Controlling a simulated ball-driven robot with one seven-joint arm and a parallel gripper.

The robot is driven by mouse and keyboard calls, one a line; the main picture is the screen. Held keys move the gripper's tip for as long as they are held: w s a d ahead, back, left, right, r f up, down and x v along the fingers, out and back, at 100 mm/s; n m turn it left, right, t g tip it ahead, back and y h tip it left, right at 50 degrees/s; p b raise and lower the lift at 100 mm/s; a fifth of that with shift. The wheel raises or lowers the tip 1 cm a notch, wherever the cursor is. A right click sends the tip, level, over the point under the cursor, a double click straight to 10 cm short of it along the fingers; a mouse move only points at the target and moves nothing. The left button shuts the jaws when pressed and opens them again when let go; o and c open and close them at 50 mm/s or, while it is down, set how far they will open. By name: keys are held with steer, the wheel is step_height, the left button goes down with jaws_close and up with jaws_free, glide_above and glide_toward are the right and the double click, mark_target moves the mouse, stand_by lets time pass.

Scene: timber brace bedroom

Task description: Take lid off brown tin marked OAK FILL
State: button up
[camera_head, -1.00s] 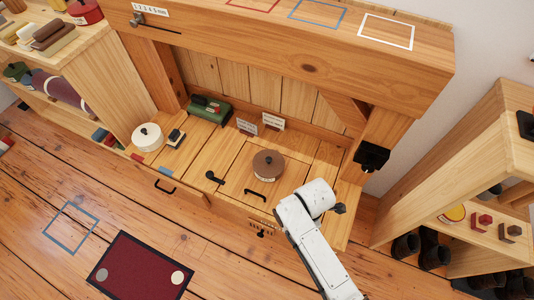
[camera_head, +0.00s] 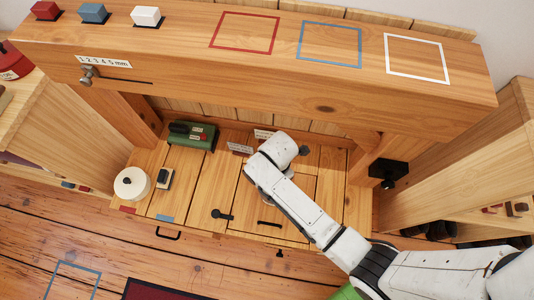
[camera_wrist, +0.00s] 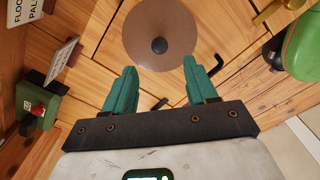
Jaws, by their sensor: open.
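The brown tin's round lid (camera_wrist: 150,20) with a dark knob (camera_wrist: 159,45) shows at the top of the wrist view, partly cut by the frame edge. The tin's marking is not visible. My gripper (camera_wrist: 160,66) is open, its two teal fingers apart, with the lid and knob beyond the fingertips and between their lines. Nothing is between the fingers. In the head view my white arm reaches over the cabinet top and hides the tin and the fingers.
A green box-like device (camera_head: 192,135), two small signs (camera_head: 240,148), a white round tin (camera_head: 132,183) and a black-topped block (camera_head: 164,179) stand on the cabinet top (camera_head: 205,185). A thick timber beam (camera_head: 270,70) runs above and behind. Black handles (camera_head: 269,224) lie near the front edge.

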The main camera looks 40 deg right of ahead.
steer(key=shift+w+f, duration=0.1)
steer(key=shift+f, duration=0.45)
steer(key=shift+d+f+b, duration=0.15)
steer(key=shift+f+b, duration=0.9)
steer(key=shift+f, duration=2.1)
jaws_close()
